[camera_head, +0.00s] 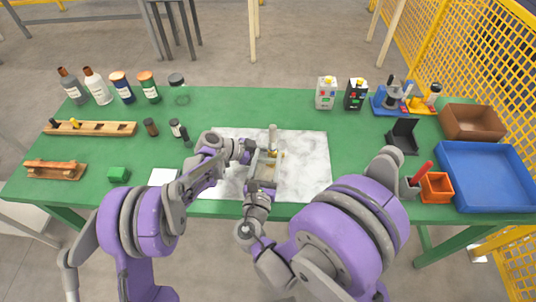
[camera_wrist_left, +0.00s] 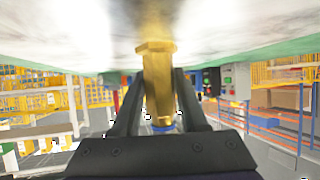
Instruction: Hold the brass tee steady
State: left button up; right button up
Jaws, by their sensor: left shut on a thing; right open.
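The brass tee (camera_wrist_left: 158,80) stands between the fingers of my left gripper (camera_wrist_left: 157,100) in the left wrist view. The fingers are shut on it, and a small blue part shows just behind it. In the head view my left gripper (camera_head: 252,148) reaches in from the left over the white marbled mat. My right gripper (camera_head: 262,172) is open, close in front of the left one, pointing away from me.
The mat (camera_head: 310,165) lies on a green table (camera_head: 230,105), with clear room on its right side. Bottles (camera_head: 97,87) and wooden racks (camera_head: 90,128) stand left. A blue tray (camera_head: 485,150), brown box (camera_head: 472,108) and orange cup (camera_head: 436,197) stand right.

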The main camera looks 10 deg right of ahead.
pick_arm(q)
jog(key=o, duration=1.1)
jog(key=shift+c, duration=0.2)
